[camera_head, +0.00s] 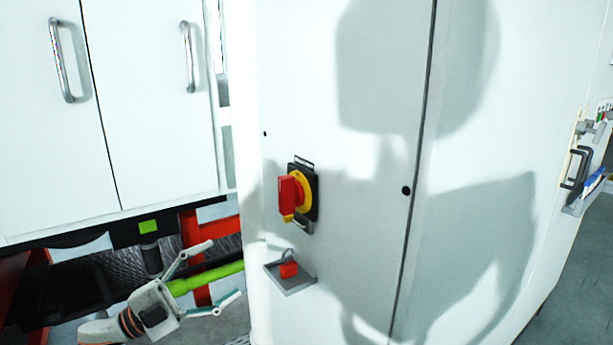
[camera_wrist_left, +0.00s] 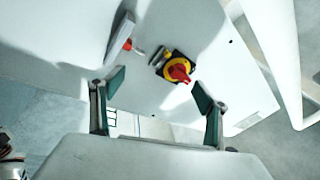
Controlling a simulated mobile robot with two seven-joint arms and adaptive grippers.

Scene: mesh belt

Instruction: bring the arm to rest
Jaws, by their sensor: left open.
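My left gripper (camera_head: 216,271) is open and empty at the lower left of the head view, left of the white cabinet. Its two fingers also show spread apart in the left wrist view (camera_wrist_left: 158,95), with nothing between them. A red and yellow rotary switch (camera_head: 297,194) sits on the cabinet front, above and right of the gripper; it also shows in the left wrist view (camera_wrist_left: 178,70), beyond the fingertips. A small grey shelf (camera_head: 292,284) below the switch bears a red padlock (camera_head: 289,269). My right gripper is not in view.
The white cabinet (camera_head: 370,150) fills the middle. White doors with handles (camera_head: 62,60) stand at upper left. Below them are a dark mesh belt (camera_head: 80,285) and a red frame (camera_head: 205,235). A green bar (camera_head: 215,275) shows behind the gripper. Floor (camera_head: 575,285) is clear at the right.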

